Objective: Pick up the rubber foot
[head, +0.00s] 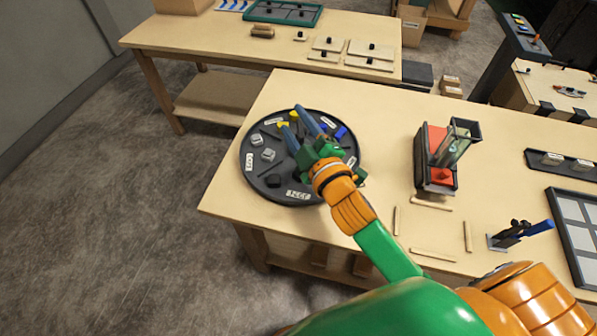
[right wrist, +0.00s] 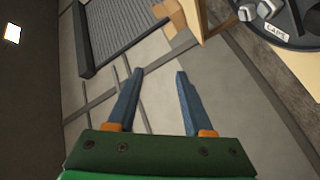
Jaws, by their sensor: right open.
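A black rubber foot (head: 274,181) lies in the front compartment of a round dark tray (head: 246,175), close to a white label that seems to read FEET. My right gripper (head: 290,117) is open and empty above the back part of this tray, behind the foot. In the right wrist view its two blue fingers (right wrist: 159,72) stand apart with only floor and far furniture between them. My left gripper is out of view.
Two grey caps (head: 267,154) lie left in the tray, and blue pieces (head: 341,132) at its back right. A red and black fixture (head: 440,177) stands right of the tray. Tools in a holder (head: 507,238) stand at the front right. The table (head: 385,125) is bare between tray and fixture.

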